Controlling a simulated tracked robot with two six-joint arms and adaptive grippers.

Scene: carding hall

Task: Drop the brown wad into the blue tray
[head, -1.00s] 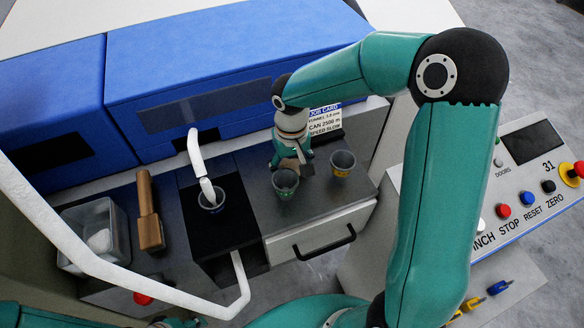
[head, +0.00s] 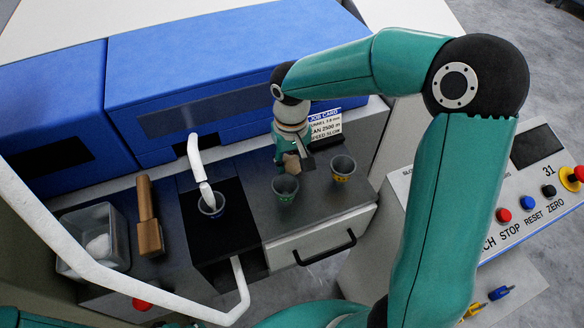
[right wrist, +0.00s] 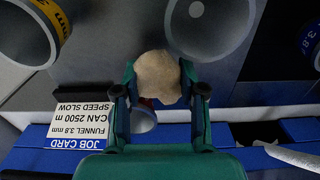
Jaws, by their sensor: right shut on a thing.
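My right gripper (head: 290,160) is shut on the brown wad (right wrist: 158,77), a lumpy tan piece between the two fingertips in the right wrist view. The wad also shows in the head view (head: 292,164), above the grey worktop behind the green-marked cup. No tray that is plainly blue shows. A grey see-through bin (head: 70,258) with a white lump in it stands at the far left. A partly hidden round vessel (right wrist: 143,120) with a blue edge shows behind the wad between my fingers. My left gripper's fingers are not in view.
The green-marked cup (head: 285,190) and yellow-marked cup (head: 342,170) stand on the worktop (head: 312,203). A blue-marked cup (head: 211,207) stands under a white pipe (head: 196,160). A wooden mallet (head: 149,236) lies beside the bin. A job card (head: 325,124) stands behind my gripper.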

